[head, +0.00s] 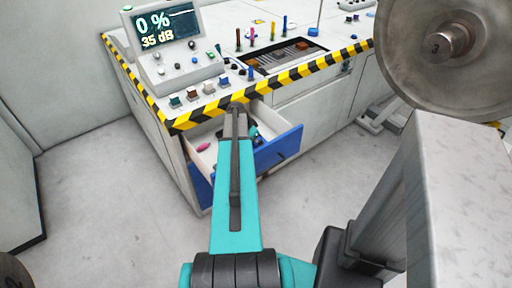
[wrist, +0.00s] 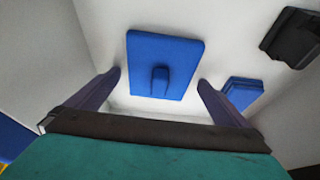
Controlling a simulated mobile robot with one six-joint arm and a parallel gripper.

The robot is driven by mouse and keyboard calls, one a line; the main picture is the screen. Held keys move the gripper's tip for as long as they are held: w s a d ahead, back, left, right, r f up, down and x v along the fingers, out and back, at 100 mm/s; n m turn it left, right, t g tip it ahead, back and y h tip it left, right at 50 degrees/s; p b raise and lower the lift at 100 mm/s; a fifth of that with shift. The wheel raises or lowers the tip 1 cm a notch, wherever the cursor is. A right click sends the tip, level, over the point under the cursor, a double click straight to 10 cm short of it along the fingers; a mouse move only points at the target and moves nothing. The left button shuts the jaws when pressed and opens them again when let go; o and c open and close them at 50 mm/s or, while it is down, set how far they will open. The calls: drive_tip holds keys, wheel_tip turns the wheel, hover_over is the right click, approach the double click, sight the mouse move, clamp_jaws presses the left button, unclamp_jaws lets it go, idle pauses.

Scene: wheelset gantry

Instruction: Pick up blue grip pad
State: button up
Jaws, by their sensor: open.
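A blue rectangular pad (wrist: 179,52) with a small raised blue grip at its middle lies on the white inside of an open drawer, and I take it for the blue grip pad. My gripper (wrist: 159,78) is open and empty in the wrist view. Its two dark fingers stand apart on either side of the pad's near part, and I cannot tell how far above it they are. In the head view my arm reaches over the open drawer (head: 289,150) and hides much of its inside, including the pad.
A second, smaller blue block (wrist: 243,91) lies right of the right finger. A black object (wrist: 290,38) is at the upper right. A pink item (head: 203,147) lies in the drawer. The console's striped edge (head: 205,116) overhangs the drawer; a large metal wheel (head: 450,70) stands at right.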

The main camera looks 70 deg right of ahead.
drive_tip(key=shift+c, duration=0.3)
drive_tip(key=c, duration=1.2)
drive_tip(key=shift+o, duration=0.2)
drive_tip(key=shift+r, duration=0.2)
drive_tip(key=shift+r+b, duration=0.45)
drive_tip(key=shift+r, duration=4.4)
